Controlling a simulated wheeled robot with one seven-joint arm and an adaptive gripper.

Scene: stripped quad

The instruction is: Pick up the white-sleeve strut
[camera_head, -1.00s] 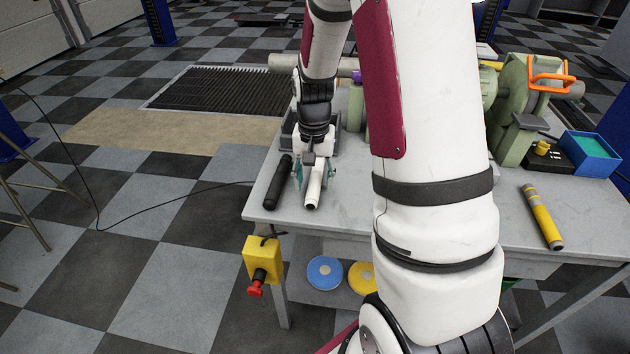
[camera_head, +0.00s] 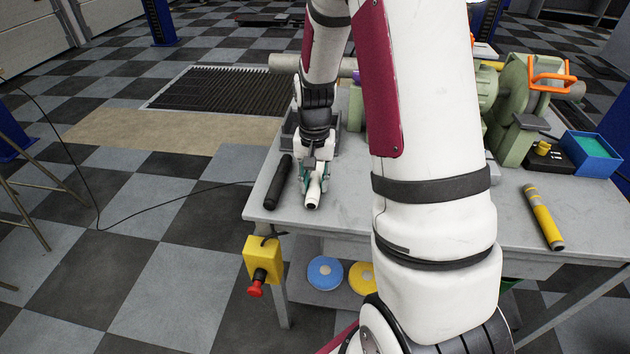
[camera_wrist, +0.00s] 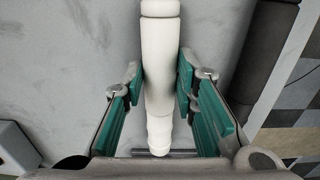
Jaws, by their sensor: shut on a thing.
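The white-sleeve strut (camera_head: 313,190) lies on the grey workbench near its left front corner. In the wrist view the strut (camera_wrist: 160,70) runs up the middle of the picture between the two teal-padded fingers. My gripper (camera_head: 314,184) is shut on it, and in the wrist view my gripper's (camera_wrist: 160,82) pads touch the strut's sides. Part of the strut is hidden under my gripper in the head view. Whether it is clear of the bench top cannot be told.
A black strut (camera_head: 278,183) lies just left of the white one, near the bench's left edge. A yellow strut (camera_head: 542,218) lies at the right. A blue bin (camera_head: 590,158) and green machine (camera_head: 512,110) stand behind it. A yellow box with a red button (camera_head: 260,262) hangs below the bench's front corner.

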